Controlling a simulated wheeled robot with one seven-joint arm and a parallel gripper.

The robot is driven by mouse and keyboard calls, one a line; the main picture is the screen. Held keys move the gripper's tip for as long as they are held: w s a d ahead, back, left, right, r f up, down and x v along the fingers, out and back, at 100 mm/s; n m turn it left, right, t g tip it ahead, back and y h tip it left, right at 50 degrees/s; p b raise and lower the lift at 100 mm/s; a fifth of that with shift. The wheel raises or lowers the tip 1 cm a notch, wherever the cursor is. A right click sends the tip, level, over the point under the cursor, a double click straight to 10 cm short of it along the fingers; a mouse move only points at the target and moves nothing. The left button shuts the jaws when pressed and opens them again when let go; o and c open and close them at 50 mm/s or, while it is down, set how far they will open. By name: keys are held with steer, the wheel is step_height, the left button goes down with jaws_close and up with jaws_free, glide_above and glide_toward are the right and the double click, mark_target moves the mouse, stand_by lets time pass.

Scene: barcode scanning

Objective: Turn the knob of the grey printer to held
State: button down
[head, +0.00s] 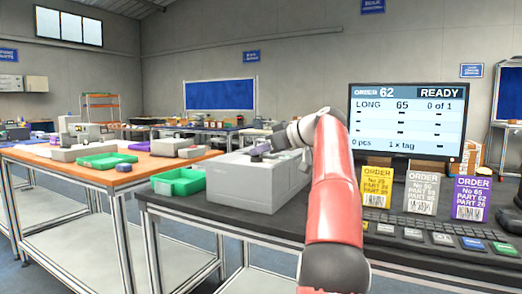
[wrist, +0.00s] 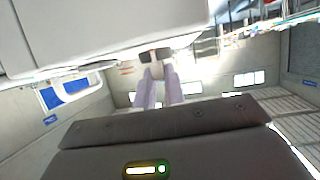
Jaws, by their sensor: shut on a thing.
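The grey printer (head: 245,185) is a boxy light-grey case at the left end of the dark table in the head view. Its pale casing (wrist: 100,25) fills the upper part of the wrist view. My gripper (head: 256,151) is at the top of the printer, reaching in from the right.
A screen (head: 406,120) reads order 62, READY. Yellow, white and purple order cards (head: 421,192) and a keyboard (head: 440,233) are right of my arm. A green bin (head: 178,182) is left of the printer, by an orange-topped bench (head: 50,156).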

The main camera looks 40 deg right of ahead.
steer(key=shift+d+f+n+g+y, duration=0.1)
steer(key=shift+f+n+g+y, duration=0.2)
steer(key=shift+n+y, duration=0.15)
stand_by(0.5)
steer(key=c, duration=1.5)
jaws_free()
steer(key=shift+r, duration=0.1)
steer(key=shift+r, duration=0.15)
